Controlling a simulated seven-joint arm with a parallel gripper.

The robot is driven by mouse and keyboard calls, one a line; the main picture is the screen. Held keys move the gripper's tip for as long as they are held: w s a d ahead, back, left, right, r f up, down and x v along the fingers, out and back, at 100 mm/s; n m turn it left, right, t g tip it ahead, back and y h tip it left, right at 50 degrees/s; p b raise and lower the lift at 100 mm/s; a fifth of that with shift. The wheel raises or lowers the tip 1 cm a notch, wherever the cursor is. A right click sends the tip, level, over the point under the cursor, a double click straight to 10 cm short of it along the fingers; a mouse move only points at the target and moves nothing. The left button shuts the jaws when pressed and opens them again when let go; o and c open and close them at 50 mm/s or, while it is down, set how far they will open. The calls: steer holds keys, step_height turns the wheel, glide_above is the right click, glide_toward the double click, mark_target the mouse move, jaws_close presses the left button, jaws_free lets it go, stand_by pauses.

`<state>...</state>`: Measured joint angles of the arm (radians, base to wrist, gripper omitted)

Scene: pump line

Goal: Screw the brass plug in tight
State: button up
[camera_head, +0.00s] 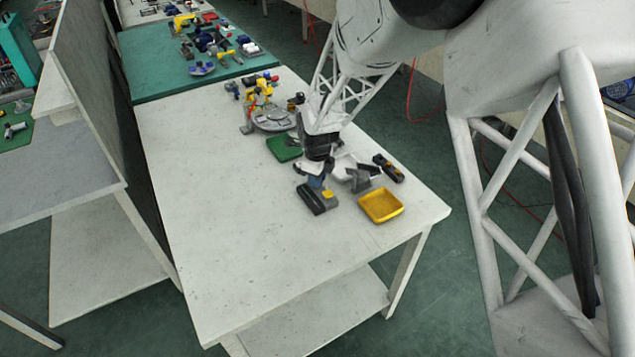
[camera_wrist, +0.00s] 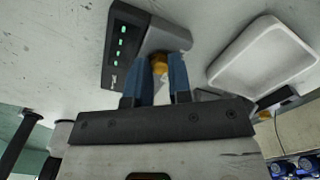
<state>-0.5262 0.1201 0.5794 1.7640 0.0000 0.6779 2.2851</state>
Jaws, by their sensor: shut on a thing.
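In the wrist view the brass plug (camera_wrist: 160,65) is a small yellow-brown round piece between the blue fingertips of my gripper (camera_wrist: 161,72). The fingers are shut on it. Its far end meets or lies close against a grey housing (camera_wrist: 168,38). A black panel with several green lights (camera_wrist: 121,45) adjoins the housing. I cannot tell how deep the plug sits, as the fingers hide part of it. In the head view my gripper (camera_head: 316,183) points down at a dark block (camera_head: 316,202) on the white table. The plug cannot be made out clearly there.
In the head view a yellow tray (camera_head: 380,218), a grey bracket (camera_head: 359,181) and a black-and-orange item (camera_head: 388,168) lie to the right. A green pad (camera_head: 284,149) lies behind. The front table (camera_head: 250,260) is clear.

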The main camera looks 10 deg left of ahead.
steer(key=shift+m, duration=1.4)
steer(key=o, duration=0.6)
steer(key=shift+r, duration=0.15)
steer(key=shift+r, duration=2.1)
steer(key=shift+n, duration=0.4)
